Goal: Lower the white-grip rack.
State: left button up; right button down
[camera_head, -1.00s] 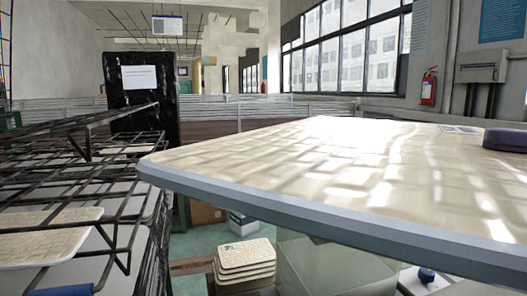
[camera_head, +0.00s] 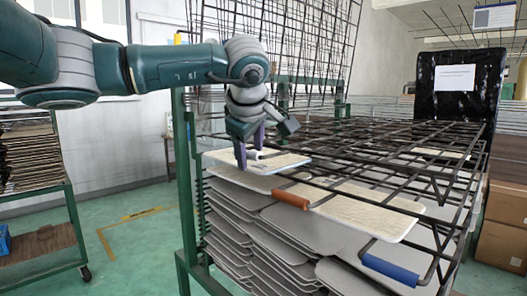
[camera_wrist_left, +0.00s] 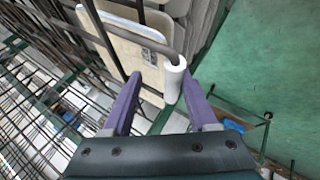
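The white grip (camera_head: 254,155) shows at the left edge of the wire racks in the head view. In the left wrist view, the white grip (camera_wrist_left: 174,82) is a short cylinder on a bent dark bar, in front of a cream panel (camera_wrist_left: 130,42). My left gripper (camera_head: 250,150) is open at the white grip, its purple fingers pointing down. In the wrist view, the grip appears between the fingertips (camera_wrist_left: 162,77), nearer the right finger. I cannot tell whether they touch. The white-grip rack's wires overlap other wires, so its tilt is unclear. My right gripper is out of view.
A brown grip (camera_head: 290,200) and a blue grip (camera_head: 390,269) are on neighbouring racks. Grey trays (camera_head: 255,238) are stacked below. Wire racks stand upright (camera_head: 300,45) behind. A green post (camera_head: 186,190) is close to the gripper.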

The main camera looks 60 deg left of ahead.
pick_arm(q)
jog(key=shift+r, duration=0.2)
jog(key=p+v, duration=0.6)
jog(key=v, duration=0.5)
jog(key=shift+d+r, duration=0.2)
jog(key=shift+d, duration=0.1)
jog(key=shift+s, duration=0.1)
dwell(0.5)
